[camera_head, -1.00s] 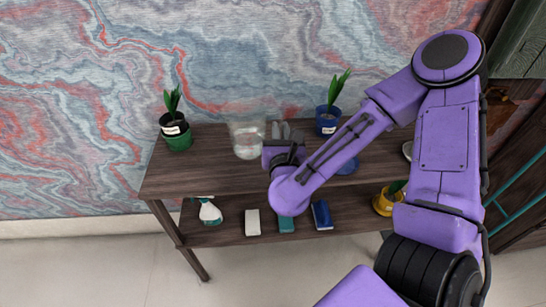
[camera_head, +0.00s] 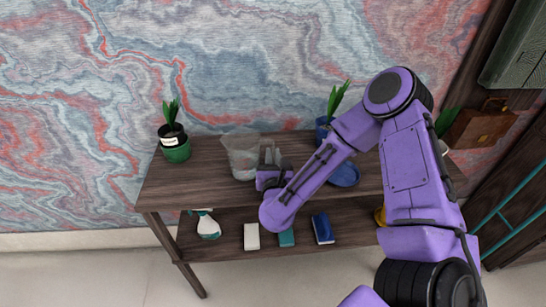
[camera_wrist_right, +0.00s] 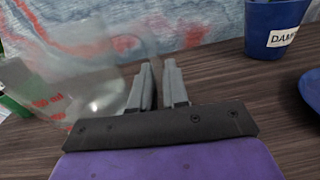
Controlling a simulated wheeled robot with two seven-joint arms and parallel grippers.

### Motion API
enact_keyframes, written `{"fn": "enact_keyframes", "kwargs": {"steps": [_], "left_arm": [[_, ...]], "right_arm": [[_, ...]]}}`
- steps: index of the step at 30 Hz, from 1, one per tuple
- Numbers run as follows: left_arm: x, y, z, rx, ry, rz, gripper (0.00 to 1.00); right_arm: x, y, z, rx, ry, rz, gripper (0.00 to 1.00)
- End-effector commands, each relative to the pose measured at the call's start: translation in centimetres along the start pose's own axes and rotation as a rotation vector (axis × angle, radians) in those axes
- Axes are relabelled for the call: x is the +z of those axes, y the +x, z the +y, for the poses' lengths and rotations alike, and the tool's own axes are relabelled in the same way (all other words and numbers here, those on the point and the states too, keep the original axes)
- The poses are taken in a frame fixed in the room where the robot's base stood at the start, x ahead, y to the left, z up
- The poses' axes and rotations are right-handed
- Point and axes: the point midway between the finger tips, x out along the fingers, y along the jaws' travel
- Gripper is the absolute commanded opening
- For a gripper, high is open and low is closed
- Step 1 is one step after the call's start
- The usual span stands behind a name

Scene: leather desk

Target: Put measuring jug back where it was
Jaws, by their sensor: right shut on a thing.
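The clear measuring jug (camera_head: 240,152) is at the wooden table's (camera_head: 205,190) top, near the back, between two potted plants. In the right wrist view the see-through jug (camera_wrist_right: 95,80) fills the left side, with red markings on its wall. My right gripper (camera_head: 269,158) is on the jug's right side, shut on it. Its two grey fingers also show in the right wrist view (camera_wrist_right: 158,85), close together at the jug's edge. The grasped part is hard to make out. I cannot tell whether the jug's base touches the table. My left gripper is not in view.
A green-potted plant (camera_head: 176,150) stands left of the jug. A blue pot (camera_wrist_right: 270,28) and a blue dish (camera_head: 344,176) are to the right. A lower shelf holds a spray bottle (camera_head: 208,226) and several small items. The tabletop's left front is clear.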

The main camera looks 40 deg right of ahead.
Motion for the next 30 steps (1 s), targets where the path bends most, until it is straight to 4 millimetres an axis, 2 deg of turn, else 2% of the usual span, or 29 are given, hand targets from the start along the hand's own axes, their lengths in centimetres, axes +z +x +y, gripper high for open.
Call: {"fn": "enact_keyframes", "kwargs": {"steps": [1,3,14,17,23,26,27,30], "left_arm": [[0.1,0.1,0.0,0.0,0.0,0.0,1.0],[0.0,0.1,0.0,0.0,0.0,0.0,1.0],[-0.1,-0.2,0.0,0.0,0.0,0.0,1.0],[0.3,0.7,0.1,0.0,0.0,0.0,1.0],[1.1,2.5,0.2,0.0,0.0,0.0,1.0],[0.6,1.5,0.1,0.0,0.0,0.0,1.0],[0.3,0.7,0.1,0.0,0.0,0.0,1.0],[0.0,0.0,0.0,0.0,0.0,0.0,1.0]], "right_arm": [[-0.1,0.0,0.0,0.0,0.0,0.0,0.21],[-0.1,0.0,0.0,0.0,0.0,0.0,0.4],[0.2,-0.3,0.1,0.002,0.0,0.0,0.4],[-0.1,-2.1,0.1,0.006,0.0,0.0,0.4],[-0.2,-7.9,0.1,0.009,-0.004,-0.001,0.4],[0.5,-10.2,0.1,0.009,-0.008,0.0,0.4],[0.8,-10.5,0.2,0.006,-0.009,0.0,0.4],[0.6,-11.4,0.1,0.004,-0.006,0.0,0.4]]}}
